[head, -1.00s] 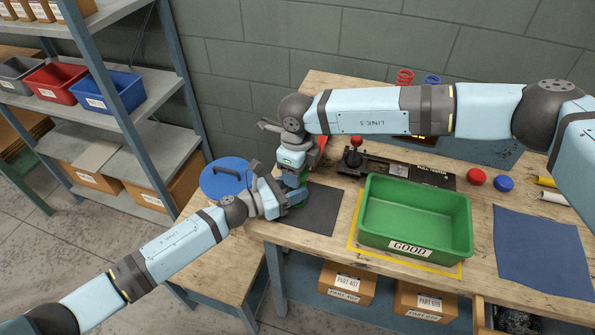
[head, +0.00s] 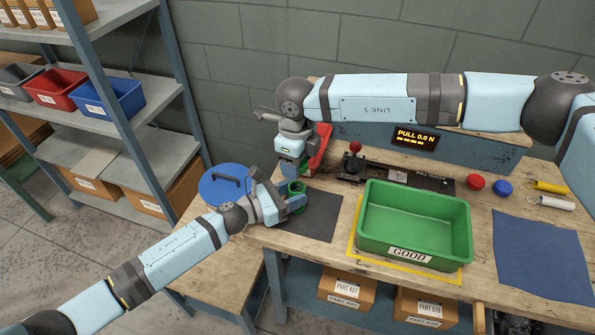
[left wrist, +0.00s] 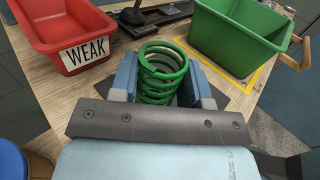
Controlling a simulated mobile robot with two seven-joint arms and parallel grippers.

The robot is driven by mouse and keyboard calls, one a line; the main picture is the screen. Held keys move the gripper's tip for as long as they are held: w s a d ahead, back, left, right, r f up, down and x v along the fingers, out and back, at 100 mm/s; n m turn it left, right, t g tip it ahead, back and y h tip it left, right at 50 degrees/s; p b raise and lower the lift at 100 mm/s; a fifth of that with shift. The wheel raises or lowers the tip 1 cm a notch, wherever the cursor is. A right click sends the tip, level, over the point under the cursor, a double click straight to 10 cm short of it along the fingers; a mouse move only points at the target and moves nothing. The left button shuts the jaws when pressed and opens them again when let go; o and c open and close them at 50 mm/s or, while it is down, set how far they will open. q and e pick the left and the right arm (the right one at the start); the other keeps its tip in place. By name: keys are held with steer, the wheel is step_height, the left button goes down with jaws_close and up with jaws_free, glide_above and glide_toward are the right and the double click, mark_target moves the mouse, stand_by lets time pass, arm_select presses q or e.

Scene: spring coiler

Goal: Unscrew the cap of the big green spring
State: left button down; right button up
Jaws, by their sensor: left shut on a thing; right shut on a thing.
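The big green spring (head: 297,187) stands upright at the left end of the bench, by a dark mat. My left gripper (head: 293,204) is shut around it. In the left wrist view the spring (left wrist: 162,72) sits between the two blue fingers of my left gripper (left wrist: 163,88), and its top coil is bare, with no cap on it. My right gripper (head: 296,171) is just above and behind the spring, apart from it, and shut on the cap. The cap itself is mostly hidden by the fingers.
A red bin marked WEAK (left wrist: 66,30) stands close behind the spring. A green bin marked GOOD (head: 415,245) is to the right. Red (head: 476,181) and blue (head: 503,187) round pieces lie farther right.

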mark_target(318, 222)
steer(key=shift+s+f, duration=0.2)
steer(key=s+d+f+m, duration=0.4)
steer(key=d+m, duration=0.1)
step_height(318, 222, down, 10)
steer(key=shift+s+d+f, duration=0.1)
steer(key=shift+s, duration=0.05)
stand_by(0.4)
steer(key=o, duration=1)
